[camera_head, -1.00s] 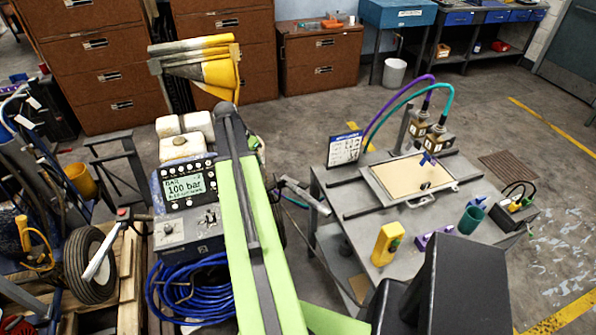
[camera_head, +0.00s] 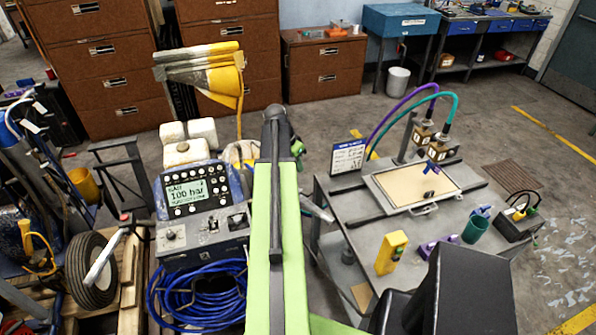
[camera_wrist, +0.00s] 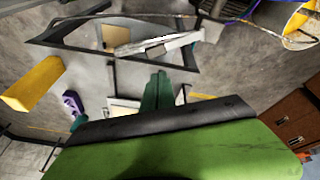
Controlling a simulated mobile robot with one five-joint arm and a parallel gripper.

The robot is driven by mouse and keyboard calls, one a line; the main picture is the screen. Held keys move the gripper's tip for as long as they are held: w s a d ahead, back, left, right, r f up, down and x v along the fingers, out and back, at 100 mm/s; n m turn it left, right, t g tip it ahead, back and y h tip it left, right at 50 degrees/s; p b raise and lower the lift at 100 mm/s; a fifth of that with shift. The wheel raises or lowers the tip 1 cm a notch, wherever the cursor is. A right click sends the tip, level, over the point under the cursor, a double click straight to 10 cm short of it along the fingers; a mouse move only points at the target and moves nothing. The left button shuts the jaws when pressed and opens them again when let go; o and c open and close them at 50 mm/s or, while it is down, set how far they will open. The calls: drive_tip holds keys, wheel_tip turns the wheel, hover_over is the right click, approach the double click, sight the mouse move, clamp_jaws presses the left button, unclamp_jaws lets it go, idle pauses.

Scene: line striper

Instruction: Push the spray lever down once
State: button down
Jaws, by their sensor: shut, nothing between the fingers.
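A pale grey lever (camera_head: 318,211), which looks like the spray lever, sticks out on the right side of the striping machine in the head view. My green arm partly covers it. In the wrist view the lever (camera_wrist: 158,44) shows as a light bar lying across the picture, ahead of my gripper. My gripper (camera_wrist: 159,76) looks like the dark green tapered piece in the middle of the wrist view. It is shut and empty, and appears apart from the lever. The gripper is hidden behind my arm in the head view. The machine's control panel (camera_head: 192,193) reads 100 bar.
A blue hose coil (camera_head: 195,290) hangs below the panel. A wheel (camera_head: 90,268) and white handle (camera_head: 100,262) stand left.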

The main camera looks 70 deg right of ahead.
sight(307, 191)
drive_tip(key=b+x, duration=0.3)
drive_tip(key=a+b+x, duration=0.1)
drive_tip(key=b+x, duration=0.2)
drive_tip(key=x, duration=0.1)
drive_tip(key=b+x, duration=0.3)
drive_tip(key=x, duration=0.1)
drive_tip(key=shift+a+f+b, duration=0.25)
drive_tip(key=shift+b, duration=0.05)
drive_tip(key=shift+r, duration=0.1)
